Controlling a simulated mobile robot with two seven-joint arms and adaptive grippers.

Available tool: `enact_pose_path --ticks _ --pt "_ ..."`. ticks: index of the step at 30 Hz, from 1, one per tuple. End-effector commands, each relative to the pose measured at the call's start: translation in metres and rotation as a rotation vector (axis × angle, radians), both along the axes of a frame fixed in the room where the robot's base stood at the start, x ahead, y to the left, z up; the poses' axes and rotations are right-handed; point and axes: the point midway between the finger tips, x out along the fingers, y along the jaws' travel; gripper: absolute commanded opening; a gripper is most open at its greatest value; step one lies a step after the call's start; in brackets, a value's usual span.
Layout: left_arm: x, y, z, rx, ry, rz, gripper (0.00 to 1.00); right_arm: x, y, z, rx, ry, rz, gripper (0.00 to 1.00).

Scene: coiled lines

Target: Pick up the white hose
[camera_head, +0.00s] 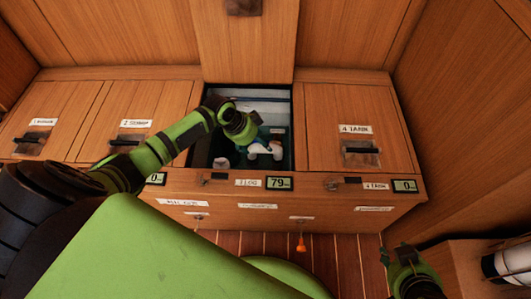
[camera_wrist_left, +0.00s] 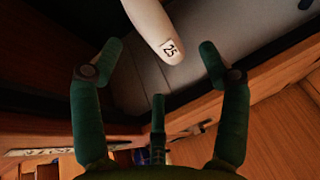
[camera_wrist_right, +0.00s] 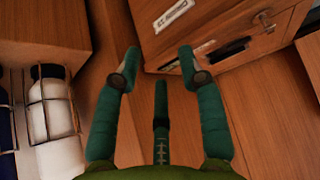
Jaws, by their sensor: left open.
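A white, rounded piece with a "25" label (camera_wrist_left: 152,22) shows in the left wrist view; it looks like part of the white hose, but I cannot see the whole of it. In the head view, white pieces (camera_head: 276,149) lie in the open middle locker. My left gripper (camera_head: 252,143) reaches down into that locker; in the left wrist view its open fingers (camera_wrist_left: 160,47) stand on both sides of the white end, apart from it. My right gripper (camera_head: 412,275) is low at the right, outside the lockers. Its fingers (camera_wrist_right: 159,52) are open and empty.
The middle locker's lid (camera_head: 244,40) is raised, and a display reading 79 (camera_head: 280,183) sits on its front. Closed lids stand on both sides, including one labelled 4 (camera_head: 350,110). A rack with a white bottle (camera_wrist_right: 58,140) is beside my right gripper. Another small white piece (camera_head: 221,163) lies at the locker's left.

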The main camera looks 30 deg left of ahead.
Motion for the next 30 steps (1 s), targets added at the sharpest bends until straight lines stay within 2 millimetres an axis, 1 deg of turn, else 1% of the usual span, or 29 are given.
enact_pose_path --ticks 3,6,14,17,24,30 --pt "0.002 -0.003 -0.007 -0.002 0.001 0.000 0.76 0.016 0.007 0.010 0.017 -0.094 0.013 0.40" --pt "0.004 -0.004 -0.011 -0.001 -0.001 -0.001 0.76 0.027 0.012 0.018 0.029 -0.163 0.022 0.40" --pt "0.006 -0.006 -0.016 0.000 0.000 -0.001 0.76 0.041 0.019 0.032 0.048 -0.259 0.035 0.40" --pt "0.008 -0.008 -0.022 -0.001 0.000 -0.001 0.76 0.051 0.025 0.043 0.065 -0.337 0.046 0.40" --pt "0.013 -0.015 -0.036 -0.002 0.001 0.000 0.76 0.075 0.044 0.087 0.119 -0.591 0.082 0.40" --pt "0.018 -0.019 -0.048 -0.001 0.000 0.000 0.76 0.084 0.058 0.127 0.171 -0.802 0.112 0.40"
